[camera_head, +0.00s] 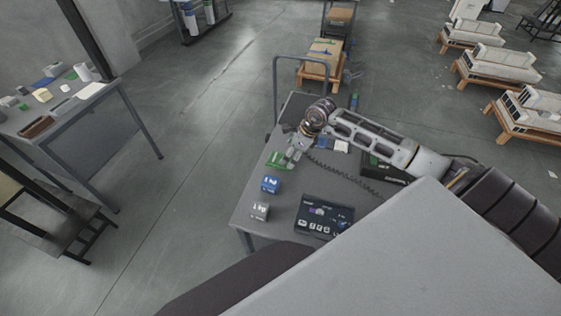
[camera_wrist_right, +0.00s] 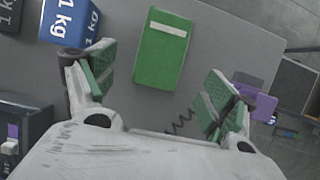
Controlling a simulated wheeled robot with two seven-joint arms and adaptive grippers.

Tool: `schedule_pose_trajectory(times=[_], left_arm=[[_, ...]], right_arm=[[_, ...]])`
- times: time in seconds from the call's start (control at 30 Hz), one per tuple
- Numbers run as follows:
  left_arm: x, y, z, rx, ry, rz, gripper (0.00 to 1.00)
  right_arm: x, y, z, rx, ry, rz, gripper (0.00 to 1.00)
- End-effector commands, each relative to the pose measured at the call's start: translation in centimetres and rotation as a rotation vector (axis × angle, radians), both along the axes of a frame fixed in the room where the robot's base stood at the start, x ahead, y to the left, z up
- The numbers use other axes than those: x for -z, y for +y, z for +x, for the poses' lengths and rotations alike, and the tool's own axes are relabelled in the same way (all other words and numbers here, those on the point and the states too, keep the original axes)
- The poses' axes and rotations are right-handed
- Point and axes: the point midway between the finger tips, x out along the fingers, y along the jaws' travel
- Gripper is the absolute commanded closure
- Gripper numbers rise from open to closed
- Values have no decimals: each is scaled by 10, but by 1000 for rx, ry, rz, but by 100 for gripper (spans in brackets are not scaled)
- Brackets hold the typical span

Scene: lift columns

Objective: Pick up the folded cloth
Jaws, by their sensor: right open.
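A green, flat, rectangular item with a pale stripe near one end (camera_wrist_right: 163,50) lies on the grey table. It looks like the folded cloth, though its smooth surface does not make this certain. In the head view it is a small green patch (camera_head: 276,160). My right gripper (camera_wrist_right: 160,72) is open, its green-padded fingers on either side of the item's near end in the wrist view. Nothing shows between the pads. In the head view the right gripper (camera_head: 292,155) is over the table beside the green item. My left gripper is not in view.
A blue 1 kg block (camera_head: 270,184) and a grey block (camera_head: 260,211) stand near the green item. A dark panel (camera_head: 325,216), a coiled black cable (camera_head: 345,175) and a dark box (camera_head: 385,170) take up the right side. A purple item (camera_wrist_right: 258,102) lies beyond the right finger.

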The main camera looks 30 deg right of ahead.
Motion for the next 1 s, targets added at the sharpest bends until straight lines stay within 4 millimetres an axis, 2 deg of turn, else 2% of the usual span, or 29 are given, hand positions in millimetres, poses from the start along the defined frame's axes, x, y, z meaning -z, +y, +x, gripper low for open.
schedule_pose_trajectory(times=[0.27,0.8,1.0], left_arm=[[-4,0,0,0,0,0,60],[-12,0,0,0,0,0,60],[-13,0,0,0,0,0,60]], right_arm=[[7,5,5,0,0,3,14],[38,18,20,1,0,2,14],[44,19,21,0,-1,1,14]])
